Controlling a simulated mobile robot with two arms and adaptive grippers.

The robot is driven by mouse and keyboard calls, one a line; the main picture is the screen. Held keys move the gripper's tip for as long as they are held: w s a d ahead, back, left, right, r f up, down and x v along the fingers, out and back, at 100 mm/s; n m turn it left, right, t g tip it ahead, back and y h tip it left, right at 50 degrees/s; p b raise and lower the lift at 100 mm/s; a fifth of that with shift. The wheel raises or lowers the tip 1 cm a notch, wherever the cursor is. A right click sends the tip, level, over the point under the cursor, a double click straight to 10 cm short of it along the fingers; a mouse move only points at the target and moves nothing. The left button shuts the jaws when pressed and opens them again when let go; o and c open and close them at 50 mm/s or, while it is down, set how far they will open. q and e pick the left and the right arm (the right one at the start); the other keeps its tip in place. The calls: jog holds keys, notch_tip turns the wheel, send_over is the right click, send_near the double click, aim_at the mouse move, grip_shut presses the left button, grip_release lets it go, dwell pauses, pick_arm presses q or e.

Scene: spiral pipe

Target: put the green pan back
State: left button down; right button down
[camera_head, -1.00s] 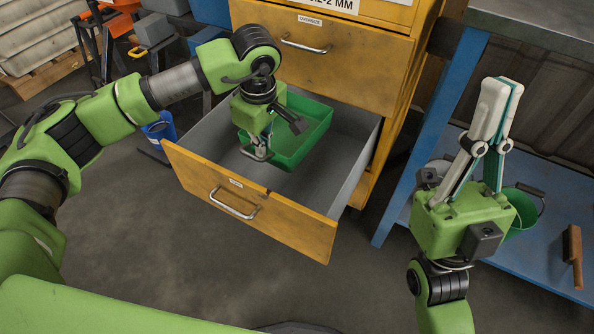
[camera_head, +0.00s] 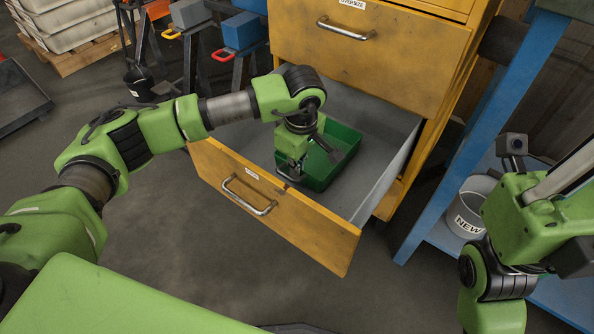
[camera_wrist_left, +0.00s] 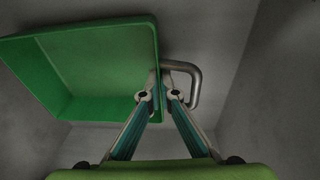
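The green pan (camera_head: 343,162) is a shallow tray inside the open yellow drawer (camera_head: 300,220). In the left wrist view the pan (camera_wrist_left: 95,62) fills the upper left, with a grey metal loop handle (camera_wrist_left: 194,85) on its near side. My left gripper (camera_head: 293,171) is inside the drawer, at the pan's handle side. In the wrist view its fingers (camera_wrist_left: 158,88) converge and appear shut on the pan at the handle. The exact contact is hidden. Whether the pan touches the drawer floor cannot be told. My right gripper (camera_head: 575,175) is at the right edge, its fingertips out of frame.
A closed drawer marked OVERSIZE (camera_head: 370,50) is above the open one. A blue bench (camera_head: 490,130) stands at right, with a white bucket (camera_head: 468,213) on its lower shelf. The drawer has free floor around the pan.

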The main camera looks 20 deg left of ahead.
pick_arm(q)
jog(key=shift+r, duration=0.1)
jog(key=shift+f, duration=0.2)
jog(key=c, duration=2.3)
grip_release()
